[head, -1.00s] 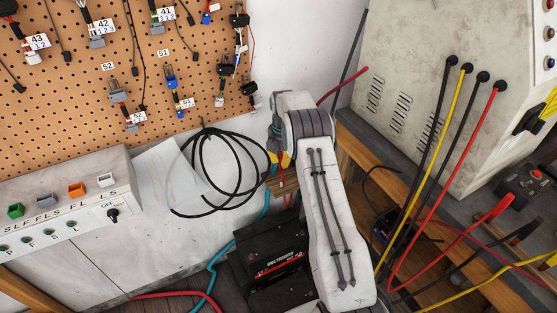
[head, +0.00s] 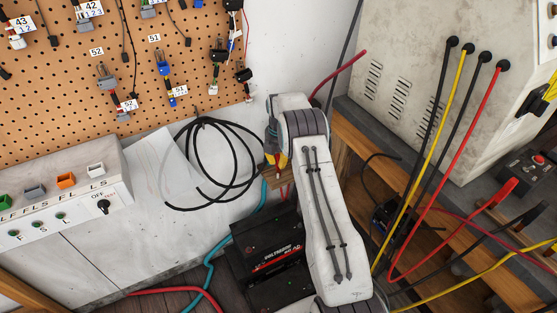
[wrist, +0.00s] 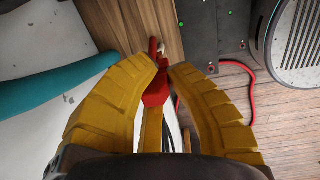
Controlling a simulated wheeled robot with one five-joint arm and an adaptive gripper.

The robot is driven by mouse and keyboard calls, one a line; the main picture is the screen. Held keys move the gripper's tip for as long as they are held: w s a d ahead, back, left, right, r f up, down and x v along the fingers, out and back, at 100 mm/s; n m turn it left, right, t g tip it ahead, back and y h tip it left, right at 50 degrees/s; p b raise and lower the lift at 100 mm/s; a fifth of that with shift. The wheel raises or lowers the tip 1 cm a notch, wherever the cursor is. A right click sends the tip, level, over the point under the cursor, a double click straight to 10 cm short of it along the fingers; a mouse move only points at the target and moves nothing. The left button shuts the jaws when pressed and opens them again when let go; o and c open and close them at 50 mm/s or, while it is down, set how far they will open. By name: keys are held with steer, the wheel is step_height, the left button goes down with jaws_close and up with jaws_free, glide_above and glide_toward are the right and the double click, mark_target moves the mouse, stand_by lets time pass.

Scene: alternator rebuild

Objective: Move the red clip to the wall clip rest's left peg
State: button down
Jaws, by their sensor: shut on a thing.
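My gripper (wrist: 158,72) has yellow ribbed fingers and is shut on the red clip (wrist: 155,92). In the wrist view the clip lies between the fingers, its narrow red end pointing up past the fingertips towards a strip of wood (wrist: 166,22). In the head view my gripper (head: 277,160) shows only as a bit of yellow beside my arm, above the floor and near the white wall.
A black battery-like box (head: 270,250) stands just below my arm. A coiled black cable (head: 205,165) hangs on the wall to the left. A teal hose (head: 213,268) runs past the box. At right, a bench carries a large grey machine (head: 420,75) with dangling cables and another red clamp (head: 497,193).

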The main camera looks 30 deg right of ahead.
steer(key=shift+f, duration=0.15)
steer(key=shift+f+b, duration=0.7)
steer(key=shift+f, duration=0.15)
steer(key=c, duration=1.2)
jaws_free()
steer(key=shift+r, duration=0.15)
steer(key=shift+r+p, duration=2.6)
steer(key=shift+r, duration=1.55)
